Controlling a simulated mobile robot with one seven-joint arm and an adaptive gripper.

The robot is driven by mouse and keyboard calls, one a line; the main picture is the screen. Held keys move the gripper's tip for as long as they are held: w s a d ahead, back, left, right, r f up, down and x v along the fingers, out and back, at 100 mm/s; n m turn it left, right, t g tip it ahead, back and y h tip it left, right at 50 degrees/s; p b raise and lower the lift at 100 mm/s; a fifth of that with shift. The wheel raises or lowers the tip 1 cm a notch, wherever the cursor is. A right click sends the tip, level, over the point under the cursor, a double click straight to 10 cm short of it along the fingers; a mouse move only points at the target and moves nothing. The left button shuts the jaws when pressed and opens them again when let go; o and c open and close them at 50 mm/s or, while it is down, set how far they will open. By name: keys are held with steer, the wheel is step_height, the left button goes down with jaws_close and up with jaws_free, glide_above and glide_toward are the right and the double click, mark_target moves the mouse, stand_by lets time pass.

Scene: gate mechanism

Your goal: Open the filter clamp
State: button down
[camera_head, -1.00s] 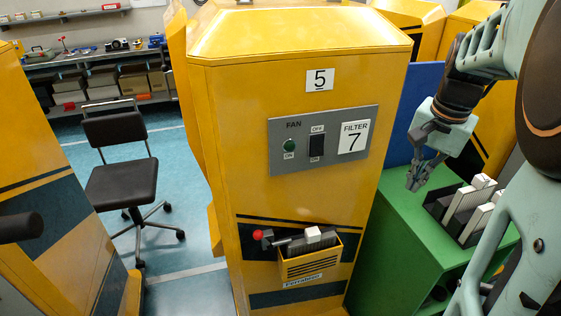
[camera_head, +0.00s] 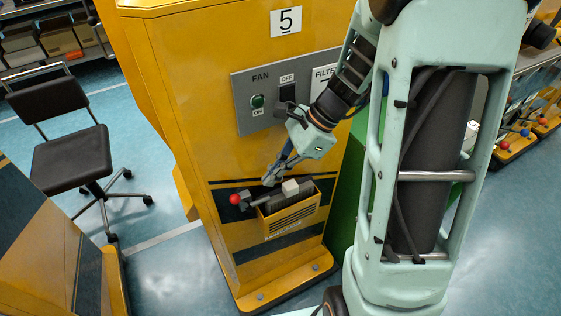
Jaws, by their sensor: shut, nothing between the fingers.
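The filter clamp is a dark lever with a red ball knob (camera_head: 235,199) at its left end, on the front of the yellow cabinet (camera_head: 190,110). Its bar lies roughly level across the upper left of the yellow filter box (camera_head: 292,222). A grey filter with a pale block (camera_head: 290,187) on top sits in the box. My gripper (camera_head: 268,183) is shut and empty. In the picture it is just above the lever, to the right of the red knob. I cannot tell whether it touches the lever.
A grey fan panel (camera_head: 262,97) with a green button and a black switch is above the box. My arm hides part of the panel and the right side. A black chair (camera_head: 75,155) stands on the open floor to the left.

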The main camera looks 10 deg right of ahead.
mark_target(240, 200)
steer(key=a+f, duration=0.2)
steer(key=a, duration=0.1)
steer(key=a+f, duration=0.1)
steer(key=shift+s+a+p, duration=0.15)
steer(key=shift+a+p, duration=0.15)
steer(key=shift+a+f, duration=0.1)
steer(key=shift+a, duration=0.4)
steer(key=shift+a+p, duration=0.15)
steer(key=shift+p, duration=0.2)
steer(key=shift+s+h, duration=0.1)
steer(key=shift+h, duration=0.2)
steer(key=shift+a, duration=0.1)
